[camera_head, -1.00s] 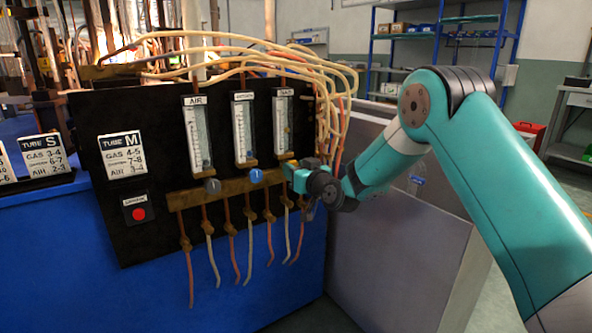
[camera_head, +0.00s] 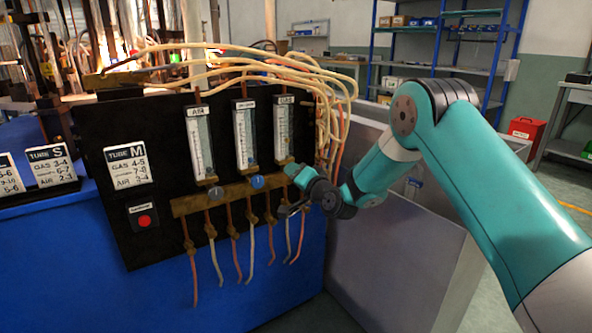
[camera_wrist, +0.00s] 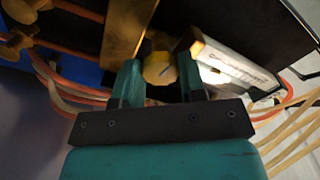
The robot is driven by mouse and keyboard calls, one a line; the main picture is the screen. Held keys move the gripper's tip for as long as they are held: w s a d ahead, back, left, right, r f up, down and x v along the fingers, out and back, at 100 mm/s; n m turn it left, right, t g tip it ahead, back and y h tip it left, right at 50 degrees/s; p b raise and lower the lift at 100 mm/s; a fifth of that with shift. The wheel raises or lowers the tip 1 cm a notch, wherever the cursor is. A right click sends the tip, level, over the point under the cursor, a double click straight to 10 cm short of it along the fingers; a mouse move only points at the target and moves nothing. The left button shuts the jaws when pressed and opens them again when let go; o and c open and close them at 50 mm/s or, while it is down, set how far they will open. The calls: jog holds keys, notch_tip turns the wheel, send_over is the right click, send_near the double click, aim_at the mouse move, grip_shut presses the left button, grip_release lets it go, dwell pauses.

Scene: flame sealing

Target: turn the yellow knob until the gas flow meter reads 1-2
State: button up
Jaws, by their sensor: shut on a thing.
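The gas flow meter (camera_head: 284,128) is the rightmost of three upright tubes on the black panel; its reading is too small to make out. In the wrist view the yellow knob (camera_wrist: 158,70) sits between the two fingers of my gripper (camera_wrist: 160,85), which is shut on it. A dark line shows on the knob's face. In the head view my gripper (camera_head: 292,172) is at the foot of the gas meter, and the knob is hidden behind it. The gas meter's tube also shows in the wrist view (camera_wrist: 232,65), seen at a steep angle.
The air meter (camera_head: 201,142) has a grey knob (camera_head: 216,193) and the middle meter a blue knob (camera_head: 257,182). A brass bar (camera_head: 235,192) with hoses runs below. A red button (camera_head: 144,220) and number cards are at left. Pale hoses (camera_head: 330,85) hang right of the panel.

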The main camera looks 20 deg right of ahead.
jog(key=m+p, duration=0.2)
jog(key=m, duration=0.3)
jog(key=shift+p, duration=0.4)
dwell(0.3)
jog(key=o, duration=0.9)
jog(key=shift+s, duration=0.1)
jog(key=b+v, duration=1)
jog(key=v, duration=0.7)
jog(key=shift+s, duration=0.1)
